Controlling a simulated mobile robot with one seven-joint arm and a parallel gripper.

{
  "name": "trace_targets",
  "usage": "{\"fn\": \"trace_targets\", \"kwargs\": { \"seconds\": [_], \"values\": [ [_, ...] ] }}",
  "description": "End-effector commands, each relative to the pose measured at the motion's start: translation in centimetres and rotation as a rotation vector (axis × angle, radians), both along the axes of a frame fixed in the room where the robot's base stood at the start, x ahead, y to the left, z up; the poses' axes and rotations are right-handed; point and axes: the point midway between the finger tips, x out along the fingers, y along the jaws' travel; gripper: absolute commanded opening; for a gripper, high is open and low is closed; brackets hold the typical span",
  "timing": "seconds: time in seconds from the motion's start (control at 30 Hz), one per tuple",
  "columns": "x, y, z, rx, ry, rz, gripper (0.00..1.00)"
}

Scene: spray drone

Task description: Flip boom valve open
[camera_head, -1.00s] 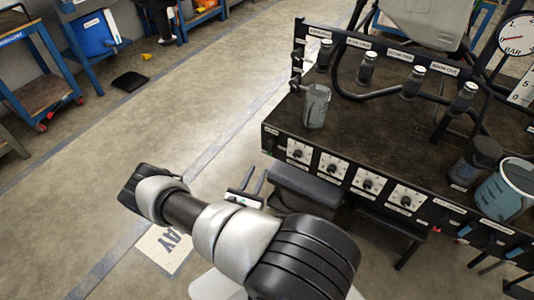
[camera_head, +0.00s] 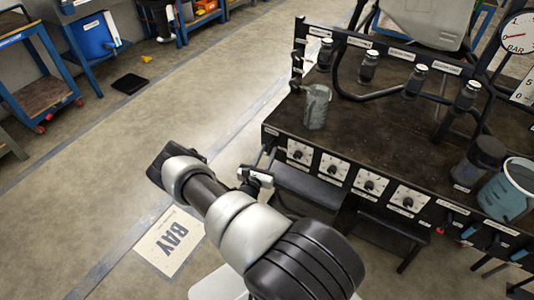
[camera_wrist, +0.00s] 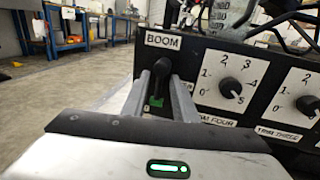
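The boom valve's black lever (camera_wrist: 161,69) shows in the wrist view below the white BOOM label (camera_wrist: 174,41), at the left end of the bench's front panel. A small green part (camera_wrist: 155,102) shows below the lever. My gripper (camera_wrist: 160,80) points at the panel with its two fingers apart, one on each side of the lever as seen from the wrist. I cannot tell whether either finger touches it. In the head view my gripper (camera_head: 268,158) is at the bench's front left corner, and the lever is too small to make out there.
Right of the valve, the panel has several numbered dials (camera_wrist: 231,87). On the dark bench top (camera_head: 350,115) stand a grey jug (camera_head: 316,107), nozzles on a rail, and a blue-grey bucket (camera_head: 505,192). A shelf (camera_head: 305,184) juts out below the panel.

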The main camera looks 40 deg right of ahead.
Motion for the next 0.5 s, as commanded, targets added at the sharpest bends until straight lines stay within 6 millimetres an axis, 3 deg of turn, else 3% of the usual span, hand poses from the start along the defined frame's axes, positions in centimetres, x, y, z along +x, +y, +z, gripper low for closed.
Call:
{"fn": "trace_targets", "kwargs": {
  "seconds": [0.03,0.13,0.5],
  "values": [
    [-0.01,0.02,0.00,0.000,0.000,0.000,0.17],
    [-0.02,0.02,0.00,0.000,0.000,0.000,0.00],
    [-0.12,0.02,0.05,-0.019,0.047,0.001,0.00]
  ]
}}
